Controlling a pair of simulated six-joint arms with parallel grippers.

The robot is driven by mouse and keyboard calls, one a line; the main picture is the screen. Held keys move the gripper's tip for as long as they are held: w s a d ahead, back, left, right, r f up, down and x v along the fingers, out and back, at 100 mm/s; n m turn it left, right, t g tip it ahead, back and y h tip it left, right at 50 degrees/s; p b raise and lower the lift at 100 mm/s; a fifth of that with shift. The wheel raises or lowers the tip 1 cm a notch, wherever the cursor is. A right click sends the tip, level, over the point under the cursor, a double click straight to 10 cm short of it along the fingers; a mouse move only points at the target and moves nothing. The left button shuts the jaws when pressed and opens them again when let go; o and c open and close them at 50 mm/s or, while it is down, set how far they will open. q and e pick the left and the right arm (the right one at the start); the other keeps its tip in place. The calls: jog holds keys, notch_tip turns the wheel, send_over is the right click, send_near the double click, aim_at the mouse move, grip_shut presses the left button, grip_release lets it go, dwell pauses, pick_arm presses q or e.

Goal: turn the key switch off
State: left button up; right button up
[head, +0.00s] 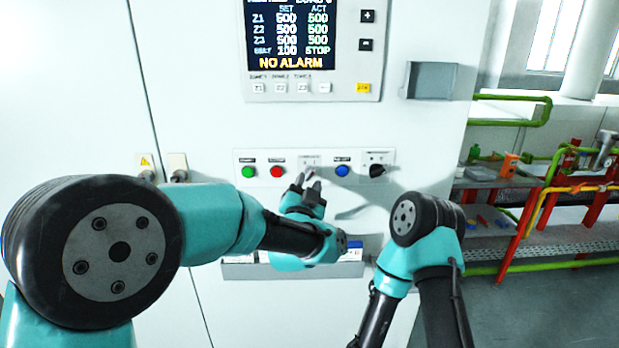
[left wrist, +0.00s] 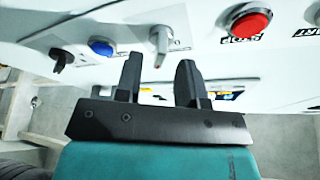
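The key switch (head: 309,168) sits in the middle of the button row on the white cabinet front. In the left wrist view it is a silver key piece (left wrist: 160,42) on a pale plate, with its end pointing toward my gripper. My left gripper (head: 305,181) is in front of and just below the switch. In the left wrist view its two black fingers (left wrist: 157,73) are apart, with the key's end in line with the gap. I cannot tell whether the fingers touch it. My right arm shows at lower right, but its gripper is out of view.
A green button (head: 248,172) and red button (head: 278,172) are left of the switch. A blue button (head: 342,170) and black rotary knob (head: 377,170) are right. A display (head: 290,35) is above, and a shelf (head: 240,270) below. Pipes and a red rack stand at right.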

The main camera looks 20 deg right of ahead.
aim_at(310, 173)
pick_arm(q)
jog(key=shift+x, duration=1.45)
jog(key=c, duration=0.6)
